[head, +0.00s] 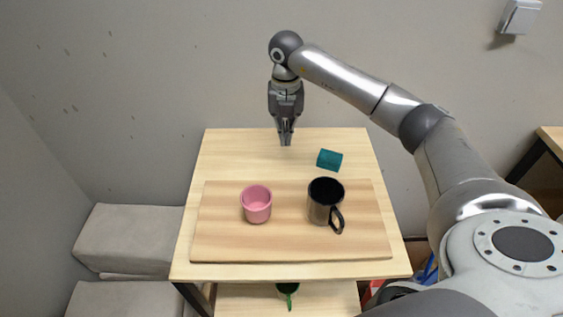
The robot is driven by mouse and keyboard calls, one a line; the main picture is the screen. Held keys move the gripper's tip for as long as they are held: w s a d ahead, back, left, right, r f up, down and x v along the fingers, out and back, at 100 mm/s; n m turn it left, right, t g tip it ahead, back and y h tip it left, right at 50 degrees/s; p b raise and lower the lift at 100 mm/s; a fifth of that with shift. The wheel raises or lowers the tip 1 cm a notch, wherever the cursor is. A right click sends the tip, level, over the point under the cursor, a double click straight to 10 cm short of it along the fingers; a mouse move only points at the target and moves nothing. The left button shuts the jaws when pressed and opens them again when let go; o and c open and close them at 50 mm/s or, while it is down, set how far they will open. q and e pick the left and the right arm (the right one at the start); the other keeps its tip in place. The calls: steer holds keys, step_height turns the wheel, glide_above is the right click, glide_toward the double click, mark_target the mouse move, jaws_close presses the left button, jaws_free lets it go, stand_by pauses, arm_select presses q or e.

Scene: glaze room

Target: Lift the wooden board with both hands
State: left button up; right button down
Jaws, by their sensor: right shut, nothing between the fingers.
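The wooden board (290,247) lies flat on the front part of a light wooden table. A pink cup (256,204) stands on the board left of its middle. A dark metallic mug (322,208) stands on it to the right, its handle toward the lower right. My right gripper (285,140) is shut and empty, pointing down above the table's far edge, behind the board and apart from it. My left gripper is not in the head view.
A teal block (329,160) lies on the table (235,155) behind the board. A green item (288,289) sits on the lower shelf (330,301). Light grey cushioned blocks (130,238) stand to the left. A wall is close behind the table.

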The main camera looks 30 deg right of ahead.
mark_target(286, 178)
steer(key=f+p, duration=0.1)
steer(key=f, duration=0.2)
steer(key=f+p, duration=0.1)
steer(key=f, duration=0.5)
steer(key=shift+s+f+p, duration=0.1)
steer(key=shift+s+p, duration=0.15)
steer(key=shift+p, duration=0.15)
steer(key=shift+s+a+f+p, duration=0.1)
steer(key=shift+s+a+p, duration=0.65)
steer(key=shift+s+p, duration=0.3)
steer(key=shift+s+a, duration=0.25)
steer(key=shift+s, duration=0.3)
steer(key=shift+f, duration=0.1)
steer(key=shift+s+a, duration=0.1)
